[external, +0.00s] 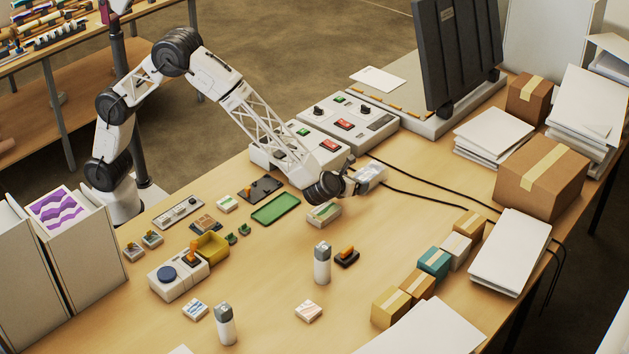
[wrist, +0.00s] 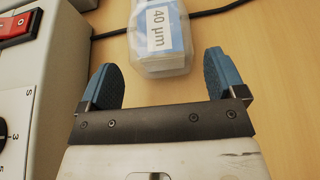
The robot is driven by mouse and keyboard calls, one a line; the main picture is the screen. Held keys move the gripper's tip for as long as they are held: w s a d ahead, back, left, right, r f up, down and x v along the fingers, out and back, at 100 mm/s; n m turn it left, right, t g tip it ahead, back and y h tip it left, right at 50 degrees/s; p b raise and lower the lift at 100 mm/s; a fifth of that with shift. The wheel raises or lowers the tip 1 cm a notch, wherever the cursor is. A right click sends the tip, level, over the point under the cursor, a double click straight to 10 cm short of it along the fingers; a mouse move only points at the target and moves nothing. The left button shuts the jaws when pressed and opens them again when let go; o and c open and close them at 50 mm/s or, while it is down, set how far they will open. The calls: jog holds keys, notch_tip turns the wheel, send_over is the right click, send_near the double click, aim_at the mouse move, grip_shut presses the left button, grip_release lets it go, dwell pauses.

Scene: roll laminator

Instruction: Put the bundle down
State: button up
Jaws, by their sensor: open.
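The bundle appears to be a clear-wrapped packet with a white and blue "40 µm" label (wrist: 160,30). It lies on the wooden table just ahead of my gripper (wrist: 160,62), and its near end sits between the fingertips. There is a gap on each side, so the blue-padded fingers are open and not touching it. In the external view the clear packet (external: 371,172) is at the end of my gripper (external: 352,181), right of the laminator controls. Its far end is cut off in the wrist view.
The control box (external: 322,153) with red and green switches stands close on the left. Black cables (external: 430,201) run along the table by the packet. A small pale labelled block (external: 324,214) and a green tray (external: 276,208) lie nearby.

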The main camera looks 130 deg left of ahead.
jog(key=v, duration=0.6)
jog(key=shift+d+r, duration=0.1)
jog(key=shift+d, duration=0.15)
dwell(0.7)
jog(key=shift+s+d+r, duration=0.15)
jog(key=shift+d+r, duration=0.05)
jog(key=s+d+r+n+h, duration=0.3)
jog(key=s+d+r+n, duration=0.3)
jog(key=s+d, duration=0.55)
jog(key=s+d+r+n+h, duration=0.35)
jog(key=s+d+r, duration=0.45)
jog(key=s+d, duration=0.3)
jog(key=s+d+n+t+h, duration=0.2)
jog(key=s+d+n+h, duration=0.5)
jog(key=s+d, duration=1.5)
jog(key=s+n, duration=0.1)
jog(key=s, duration=0.2)
jog(key=shift+s+r+t, duration=0.3)
jog(key=shift+s, duration=0.05)
